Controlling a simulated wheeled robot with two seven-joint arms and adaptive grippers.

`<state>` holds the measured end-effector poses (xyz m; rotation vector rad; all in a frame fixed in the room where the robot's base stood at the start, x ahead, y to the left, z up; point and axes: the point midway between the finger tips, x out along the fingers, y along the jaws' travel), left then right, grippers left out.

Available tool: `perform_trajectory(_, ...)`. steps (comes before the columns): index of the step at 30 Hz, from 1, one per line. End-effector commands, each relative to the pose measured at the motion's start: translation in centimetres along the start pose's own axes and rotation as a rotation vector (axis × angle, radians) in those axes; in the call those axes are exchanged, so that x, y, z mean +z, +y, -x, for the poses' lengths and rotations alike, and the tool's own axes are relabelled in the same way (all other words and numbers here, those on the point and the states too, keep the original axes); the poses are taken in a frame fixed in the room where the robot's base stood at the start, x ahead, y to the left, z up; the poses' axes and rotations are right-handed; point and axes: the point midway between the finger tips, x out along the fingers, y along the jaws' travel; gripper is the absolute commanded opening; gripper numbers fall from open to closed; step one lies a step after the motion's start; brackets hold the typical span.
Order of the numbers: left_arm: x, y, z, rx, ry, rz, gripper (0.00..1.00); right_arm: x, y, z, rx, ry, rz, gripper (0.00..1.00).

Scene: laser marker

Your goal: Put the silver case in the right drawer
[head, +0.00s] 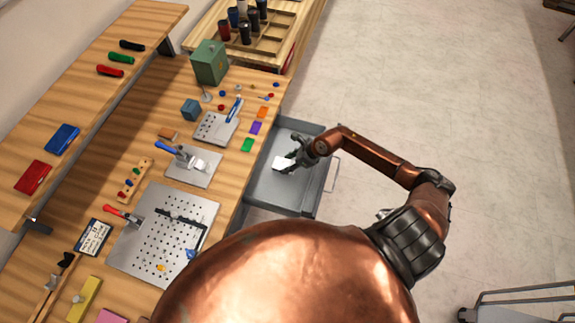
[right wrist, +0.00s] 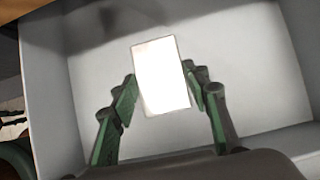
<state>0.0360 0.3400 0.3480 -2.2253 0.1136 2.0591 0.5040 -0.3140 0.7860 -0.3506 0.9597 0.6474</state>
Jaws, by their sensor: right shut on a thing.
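The silver case (head: 282,163) shows as a small bright plate over the open grey drawer (head: 285,193) at the table's right side. My right gripper (head: 291,158) is shut on it. In the right wrist view the case (right wrist: 160,78) is a pale, overexposed rectangle between the green-padded fingertips (right wrist: 161,84), with the drawer's grey floor (right wrist: 250,80) and walls around it. I cannot tell whether the case touches the drawer floor. My left gripper is not in view.
The wooden table (head: 185,85) beside the drawer carries a green box (head: 209,62), a blue cube (head: 191,110), metal plates and small coloured pieces. A cup tray (head: 268,45) stands at the back.

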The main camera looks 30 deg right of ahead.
Motion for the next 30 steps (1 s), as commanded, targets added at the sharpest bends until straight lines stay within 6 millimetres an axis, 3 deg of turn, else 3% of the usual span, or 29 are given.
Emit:
perform_trajectory(9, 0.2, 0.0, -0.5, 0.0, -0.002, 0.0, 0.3, -0.9, -2.1, -2.5, -0.001, -0.002, -0.002, 0.18)
perform_trajectory(15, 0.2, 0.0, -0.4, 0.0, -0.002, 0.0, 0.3, -2.2, -2.1, -4.6, 0.0, -0.003, -0.002, 0.18)
perform_trajectory(25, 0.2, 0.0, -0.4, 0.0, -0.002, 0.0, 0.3, -2.5, -2.1, -5.0, -0.001, -0.001, 0.001, 0.18)
perform_trajectory(26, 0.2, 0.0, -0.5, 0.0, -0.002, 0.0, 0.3, -2.5, -2.1, -5.0, 0.0, -0.001, 0.001, 0.43)
perform_trajectory(30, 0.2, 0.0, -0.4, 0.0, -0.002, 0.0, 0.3, -2.5, -2.1, -5.0, 0.0, -0.001, 0.001, 0.53)
